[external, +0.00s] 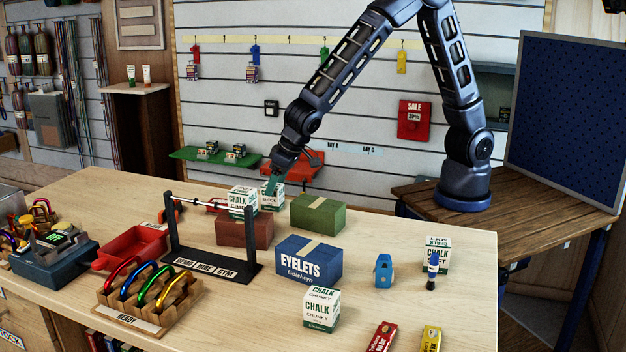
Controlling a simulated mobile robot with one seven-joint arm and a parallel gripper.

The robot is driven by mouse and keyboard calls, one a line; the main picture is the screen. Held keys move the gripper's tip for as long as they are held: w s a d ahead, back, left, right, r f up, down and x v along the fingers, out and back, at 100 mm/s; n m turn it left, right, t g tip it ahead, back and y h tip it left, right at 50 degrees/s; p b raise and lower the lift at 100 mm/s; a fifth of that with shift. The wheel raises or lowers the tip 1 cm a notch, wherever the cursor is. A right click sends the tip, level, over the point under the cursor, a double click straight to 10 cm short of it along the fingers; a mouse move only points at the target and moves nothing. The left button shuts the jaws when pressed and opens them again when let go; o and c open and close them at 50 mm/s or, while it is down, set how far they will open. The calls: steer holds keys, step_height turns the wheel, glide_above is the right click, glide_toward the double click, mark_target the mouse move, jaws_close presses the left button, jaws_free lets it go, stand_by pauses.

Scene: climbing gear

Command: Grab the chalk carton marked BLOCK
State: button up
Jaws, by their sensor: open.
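Several white and green chalk cartons stand on the counter. The carton at my gripper (272,184) shows a small label that seems to read BLOCK; this chalk carton (272,202) stands behind the brown box, its lower part hidden. My gripper is open, pointing down at the top of that carton; I cannot tell whether the fingers straddle it or touch it. A second chalk carton (240,203), its lower word hard to read, stands just left and nearer. A chalk carton marked CHUNKY (321,311) stands at the front. Another chalk carton (437,243) stands at the right.
A brown box (245,233), a green box (318,214) and a blue EYELETS box (308,263) stand close by. A black rack with a bar (213,270) stands to the left, near a red tray (131,248). A blue device (383,271) stands right of the EYELETS box.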

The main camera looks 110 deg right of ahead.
mark_target(272, 197)
steer(key=x, duration=0.4)
steer(key=shift+w+a+f, duration=0.1)
steer(key=shift+a, duration=0.1)
steer(key=c, duration=1.1)
